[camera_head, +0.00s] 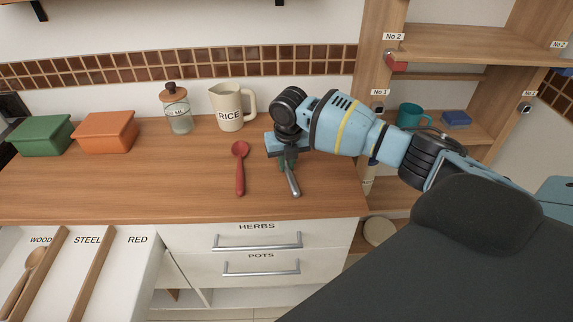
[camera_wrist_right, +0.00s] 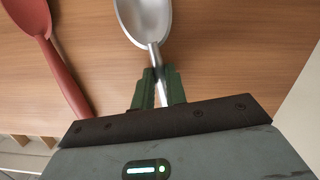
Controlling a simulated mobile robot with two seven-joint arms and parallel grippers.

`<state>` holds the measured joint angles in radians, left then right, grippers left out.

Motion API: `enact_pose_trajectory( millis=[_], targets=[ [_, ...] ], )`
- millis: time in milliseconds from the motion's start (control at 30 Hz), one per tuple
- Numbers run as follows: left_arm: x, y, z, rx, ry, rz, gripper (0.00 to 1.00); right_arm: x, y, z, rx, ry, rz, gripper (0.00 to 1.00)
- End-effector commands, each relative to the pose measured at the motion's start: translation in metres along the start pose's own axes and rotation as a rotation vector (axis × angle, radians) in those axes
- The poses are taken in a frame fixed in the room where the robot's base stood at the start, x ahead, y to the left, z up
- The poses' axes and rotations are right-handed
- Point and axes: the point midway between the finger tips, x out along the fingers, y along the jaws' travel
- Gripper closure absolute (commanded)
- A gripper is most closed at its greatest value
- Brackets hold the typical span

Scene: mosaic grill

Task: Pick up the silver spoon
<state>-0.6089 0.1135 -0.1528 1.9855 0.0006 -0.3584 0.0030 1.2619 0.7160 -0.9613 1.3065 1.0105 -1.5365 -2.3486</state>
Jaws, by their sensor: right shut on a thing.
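The silver spoon (camera_head: 293,183) is at the wooden counter, to the right of the red spoon (camera_head: 240,170). My right gripper (camera_head: 287,161) is above it, pointing down, with its fingers shut on the handle. In the right wrist view the spoon's bowl (camera_wrist_right: 146,18) shows beyond the green fingers (camera_wrist_right: 157,88), and the handle runs between them. In the head view the gripper and arm hide the spoon's other end. I cannot tell whether the spoon touches the counter. My left gripper is not in view.
The red spoon also shows in the right wrist view (camera_wrist_right: 62,75). A RICE jug (camera_head: 227,108) and a glass jar (camera_head: 178,112) stand behind. Orange (camera_head: 106,133) and green (camera_head: 42,137) boxes sit at left. An open sectioned drawer (camera_head: 128,270) is at front left. Shelves rise at right.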

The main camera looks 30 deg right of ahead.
Motion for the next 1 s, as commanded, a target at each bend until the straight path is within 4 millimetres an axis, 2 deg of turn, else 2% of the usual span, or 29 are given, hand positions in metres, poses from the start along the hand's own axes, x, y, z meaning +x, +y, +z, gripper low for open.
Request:
enact_pose_trajectory(
  millis=[233,400,800,1000],
  targets=[
    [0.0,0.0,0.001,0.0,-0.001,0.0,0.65,-0.013,0.0,0.002,0.001,-0.002,0.002,1.0],
    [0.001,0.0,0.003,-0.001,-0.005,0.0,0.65,-0.038,0.0,0.006,0.0,-0.003,0.002,1.0],
    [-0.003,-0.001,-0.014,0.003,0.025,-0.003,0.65,-0.056,0.044,-0.081,-0.006,-0.002,0.002,1.0],
    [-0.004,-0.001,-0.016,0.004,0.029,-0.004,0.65,-0.063,0.061,-0.115,-0.004,-0.001,0.002,1.0]
  ],
)
